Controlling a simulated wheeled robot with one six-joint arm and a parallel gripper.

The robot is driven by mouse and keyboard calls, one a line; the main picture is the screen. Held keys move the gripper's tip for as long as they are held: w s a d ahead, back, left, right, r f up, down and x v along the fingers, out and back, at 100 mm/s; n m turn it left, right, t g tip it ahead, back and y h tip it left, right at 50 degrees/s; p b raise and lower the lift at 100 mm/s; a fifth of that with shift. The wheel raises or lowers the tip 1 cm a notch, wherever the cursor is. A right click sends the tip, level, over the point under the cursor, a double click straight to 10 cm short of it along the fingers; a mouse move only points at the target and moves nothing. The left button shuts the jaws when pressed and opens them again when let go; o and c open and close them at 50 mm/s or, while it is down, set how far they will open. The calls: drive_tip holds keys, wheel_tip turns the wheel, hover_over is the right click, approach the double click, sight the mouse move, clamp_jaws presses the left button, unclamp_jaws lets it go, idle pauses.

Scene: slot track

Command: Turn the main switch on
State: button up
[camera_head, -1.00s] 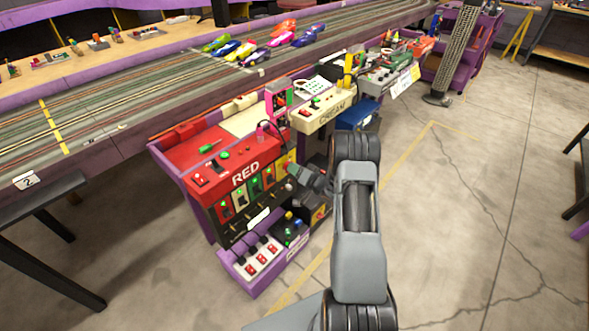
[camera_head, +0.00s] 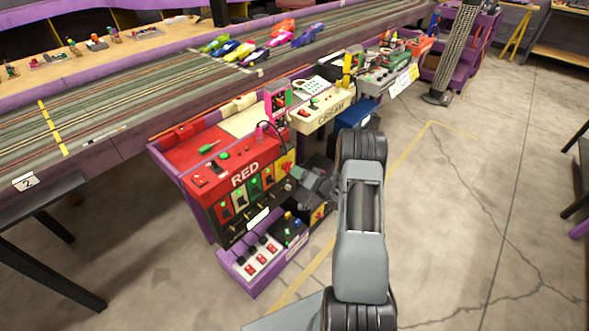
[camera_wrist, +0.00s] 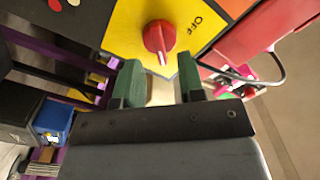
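The main switch is a red rotary knob (camera_wrist: 158,37) on a yellow plate (camera_wrist: 122,35) in the wrist view. Its white mark points down in that picture, toward my fingers; the word OFF is printed to its upper right. My gripper (camera_wrist: 160,82) has two green fingers spread apart, with nothing seen gripped between them. The fingertips are just below the knob in the picture; I cannot tell the exact gap in depth. In the head view the yellow plate (camera_head: 287,161) is at the right end of the RED box's front, with my gripper close to it.
The red control box (camera_head: 217,158) carries buttons and green-lit switches. A pink-framed device (camera_head: 277,99) with a dark cable stands near its right end; the cable also shows in the wrist view (camera_wrist: 279,65). A cream box (camera_head: 325,112) stands beyond.

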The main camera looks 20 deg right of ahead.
drive_tip(key=p+v, duration=0.1)
drive_tip(key=v, duration=1)
drive_tip(key=shift+r, duration=0.1)
